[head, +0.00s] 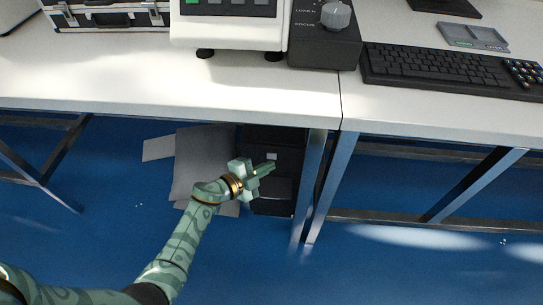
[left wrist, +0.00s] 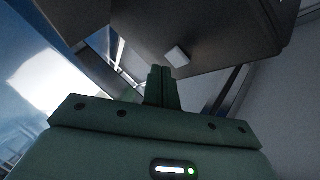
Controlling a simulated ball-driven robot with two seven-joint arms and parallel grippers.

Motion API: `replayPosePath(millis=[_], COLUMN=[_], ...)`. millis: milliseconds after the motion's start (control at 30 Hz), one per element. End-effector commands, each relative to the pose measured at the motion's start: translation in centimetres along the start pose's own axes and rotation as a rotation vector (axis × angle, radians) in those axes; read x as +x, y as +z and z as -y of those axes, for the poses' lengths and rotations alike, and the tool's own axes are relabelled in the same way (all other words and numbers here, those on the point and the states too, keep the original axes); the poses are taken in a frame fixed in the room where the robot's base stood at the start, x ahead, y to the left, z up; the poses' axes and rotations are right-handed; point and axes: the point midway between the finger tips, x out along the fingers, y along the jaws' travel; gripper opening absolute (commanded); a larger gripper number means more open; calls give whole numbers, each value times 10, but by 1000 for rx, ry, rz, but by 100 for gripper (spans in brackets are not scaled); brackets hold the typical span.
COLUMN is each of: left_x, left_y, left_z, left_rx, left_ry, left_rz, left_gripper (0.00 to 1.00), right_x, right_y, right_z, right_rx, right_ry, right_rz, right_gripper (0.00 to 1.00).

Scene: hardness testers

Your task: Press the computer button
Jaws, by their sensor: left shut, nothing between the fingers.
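The black computer (head: 272,196) stands on the floor under the white table. Its small pale square button (head: 272,156) is on its front, and the button (left wrist: 177,56) also shows in the left wrist view on the dark computer face (left wrist: 210,25). My left gripper (head: 268,168) is shut and empty, with its tips just below the button in the head view. In the left wrist view, the closed fingertips (left wrist: 161,70) appear just below and left of the button. I cannot tell whether they touch the computer. My right gripper is not in view.
The white tabletop (head: 110,85) overhangs the computer. Metal table legs (head: 318,190) stand just right of it. Grey flat sheets or boards (head: 195,160) lie to its left. A keyboard (head: 440,68) and a tester (head: 230,30) are on top. Blue floor (head: 90,225) is open in front.

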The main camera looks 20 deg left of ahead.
Motion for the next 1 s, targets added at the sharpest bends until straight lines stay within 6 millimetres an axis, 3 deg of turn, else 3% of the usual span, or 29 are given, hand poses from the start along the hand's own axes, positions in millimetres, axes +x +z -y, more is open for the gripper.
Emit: replayPosePath(millis=[600,1000], left_x=[-33,-35], left_y=[-24,-25], left_z=[-22,-26], left_rx=[0,0], left_ry=[-1,0], left_rz=[0,0], left_gripper=[0,0], right_x=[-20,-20], right_y=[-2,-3], right_z=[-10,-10], right_rx=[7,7], right_ry=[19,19], right_rz=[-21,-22], right_gripper=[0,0])
